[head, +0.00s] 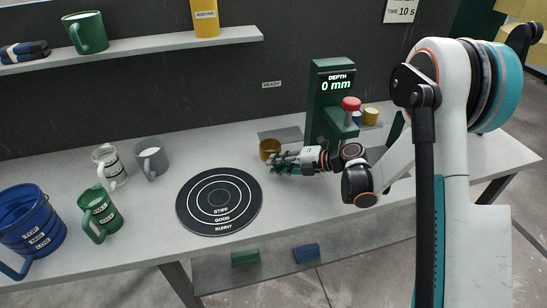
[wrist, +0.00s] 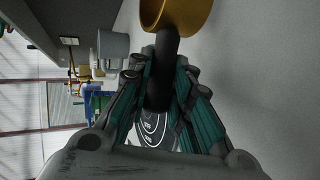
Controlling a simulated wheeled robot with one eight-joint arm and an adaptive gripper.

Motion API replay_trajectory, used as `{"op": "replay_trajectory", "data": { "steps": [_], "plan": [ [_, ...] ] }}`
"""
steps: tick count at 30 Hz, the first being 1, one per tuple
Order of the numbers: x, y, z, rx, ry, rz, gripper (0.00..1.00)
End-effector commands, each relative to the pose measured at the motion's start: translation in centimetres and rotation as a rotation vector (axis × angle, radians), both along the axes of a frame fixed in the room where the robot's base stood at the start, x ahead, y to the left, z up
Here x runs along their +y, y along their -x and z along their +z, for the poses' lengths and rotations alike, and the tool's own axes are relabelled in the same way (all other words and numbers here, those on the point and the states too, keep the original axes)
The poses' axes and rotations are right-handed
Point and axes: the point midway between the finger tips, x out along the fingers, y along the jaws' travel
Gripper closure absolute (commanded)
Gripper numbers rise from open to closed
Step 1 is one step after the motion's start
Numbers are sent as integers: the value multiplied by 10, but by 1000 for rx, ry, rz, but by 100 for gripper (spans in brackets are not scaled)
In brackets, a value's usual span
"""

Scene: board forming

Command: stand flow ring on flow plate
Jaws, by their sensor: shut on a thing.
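The flow ring (head: 268,150) is a gold-brown ring with a dark handle, right of the table's middle. It also shows at the top of the wrist view (wrist: 178,14). My gripper (head: 283,160) is shut on its dark handle, with teal-lined fingers on both sides. I cannot tell whether the ring touches the surface or hangs just above it.
A green press (head: 321,107) with a red knob and a 0 mm display stands behind my gripper. A grey mug (head: 150,156), a white mug, a green mug (head: 98,214) and a large blue jug (head: 31,222) stand left of the plate. The tabletop between ring and plate is clear.

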Motion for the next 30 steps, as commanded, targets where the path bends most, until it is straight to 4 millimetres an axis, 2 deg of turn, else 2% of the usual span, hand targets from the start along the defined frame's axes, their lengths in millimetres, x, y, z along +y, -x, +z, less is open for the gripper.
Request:
{"op": "replay_trajectory", "data": {
  "steps": [24,30],
  "plan": [
    [0,0,60,0,-1,0,100],
    [0,0,65,0,-1,0,100]
  ]
}}
